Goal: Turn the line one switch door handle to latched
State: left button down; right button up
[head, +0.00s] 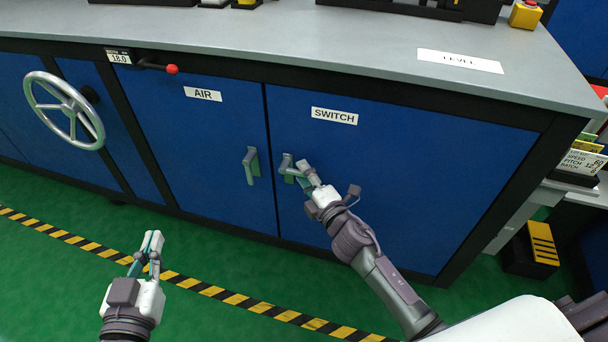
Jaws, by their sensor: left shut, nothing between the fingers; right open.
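The blue door labelled SWITCH (400,185) is closed in the cabinet front. Its grey handle (286,163) sits near the door's left edge. My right gripper (300,172) is open at this handle and covers part of it. I cannot tell whether the fingers touch the handle or how far its lever is turned. My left gripper (150,246) is shut and empty, low at the left in front of the cabinet, above the floor and far from the handle.
The AIR door (210,140) and its upright handle (250,166) are close on the left. A handwheel (64,110) and a red-knobbed lever (171,69) are further left. The grey worktop (300,45) overhangs the doors. A yellow-black striped line (235,299) crosses the green floor.

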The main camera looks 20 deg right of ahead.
jog(key=shift+w, duration=0.25)
grip_shut()
dwell(0.3)
